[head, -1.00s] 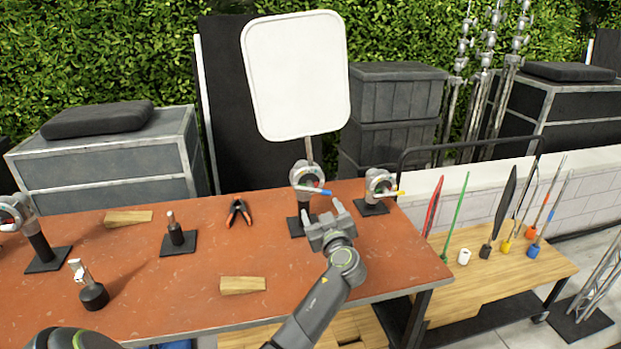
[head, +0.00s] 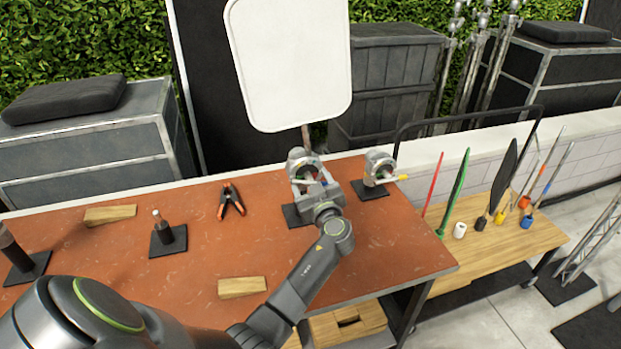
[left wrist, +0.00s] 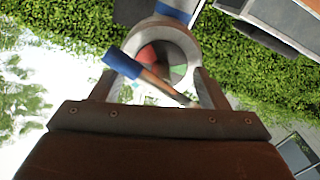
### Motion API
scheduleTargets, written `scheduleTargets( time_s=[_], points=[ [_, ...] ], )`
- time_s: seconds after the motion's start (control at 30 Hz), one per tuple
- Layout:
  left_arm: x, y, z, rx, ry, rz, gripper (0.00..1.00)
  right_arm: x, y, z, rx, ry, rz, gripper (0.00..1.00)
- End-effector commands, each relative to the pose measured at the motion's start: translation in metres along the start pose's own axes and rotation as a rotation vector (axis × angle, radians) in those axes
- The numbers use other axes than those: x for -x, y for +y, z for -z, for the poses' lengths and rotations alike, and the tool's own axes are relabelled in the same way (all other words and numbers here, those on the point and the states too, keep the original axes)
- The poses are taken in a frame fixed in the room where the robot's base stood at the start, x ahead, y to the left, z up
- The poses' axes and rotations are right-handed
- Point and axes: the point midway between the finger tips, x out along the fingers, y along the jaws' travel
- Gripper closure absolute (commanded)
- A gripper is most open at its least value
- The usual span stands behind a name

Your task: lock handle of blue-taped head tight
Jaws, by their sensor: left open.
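The blue-taped head (head: 301,163) is a grey round grip head on a black-based stand, carrying a white panel (head: 290,62). In the left wrist view its round face (left wrist: 163,60) shows red and green segments. Its handle, with a blue end (left wrist: 122,62), slants across that face between my fingers. My left gripper (head: 313,187) is open right in front of the head, and its fingers (left wrist: 158,90) stand either side of the handle. Whether they touch it I cannot tell. The gripper hides part of the head and stand in the head view. My right gripper is out of view.
A yellow-handled head (head: 379,167) stands close to the right. An orange-black clamp (head: 231,201), wooden wedges (head: 242,287) and a short black stand (head: 168,236) lie leftward on the red table (head: 400,240). A lower wooden table (head: 478,248) with several coloured rods is at right.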

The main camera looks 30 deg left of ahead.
Motion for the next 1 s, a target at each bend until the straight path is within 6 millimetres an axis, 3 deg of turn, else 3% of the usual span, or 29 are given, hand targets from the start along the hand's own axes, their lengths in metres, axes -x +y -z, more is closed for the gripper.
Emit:
scheduleTargets(
  time_s=[0.13,0.63,1.0],
  points=[
    [0.0000,0.0000,-0.0002,0.000,0.000,0.000,0.34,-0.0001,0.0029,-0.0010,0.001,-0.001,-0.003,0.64],
    [0.0000,0.0001,0.0000,0.000,0.000,0.000,1.00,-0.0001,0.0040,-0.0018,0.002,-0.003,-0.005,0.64],
    [0.0000,0.0000,-0.0012,-0.053,0.001,-0.001,1.00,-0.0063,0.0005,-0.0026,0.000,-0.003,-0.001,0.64]
  ],
)
